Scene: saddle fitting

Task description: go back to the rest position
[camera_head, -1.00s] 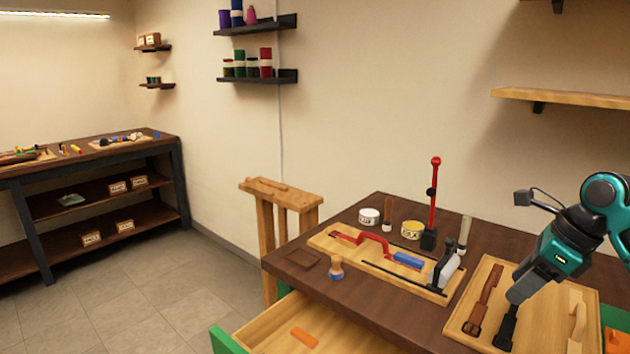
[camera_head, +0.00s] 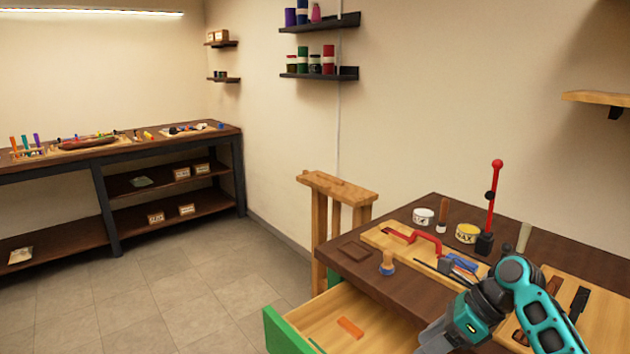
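My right arm comes in from the lower right, over the workbench (camera_head: 375,285). Its gripper (camera_head: 433,341) points down and left above the open drawer's right part. Its fingertips are cut off by the bottom edge, so I cannot tell whether it is open or shut. My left gripper is not in view. A wooden tray (camera_head: 612,322) lies on the bench behind the arm. A black strap (camera_head: 579,304) and a brown strap (camera_head: 552,286) lie on it, partly hidden by the arm.
A tool board (camera_head: 377,236) holds a red-handled tool (camera_head: 428,240). A red-knobbed upright tool (camera_head: 491,205) stands behind. The open drawer (camera_head: 312,322) with an orange block (camera_head: 350,328) juts out in front. Floor (camera_head: 180,285) is clear at left.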

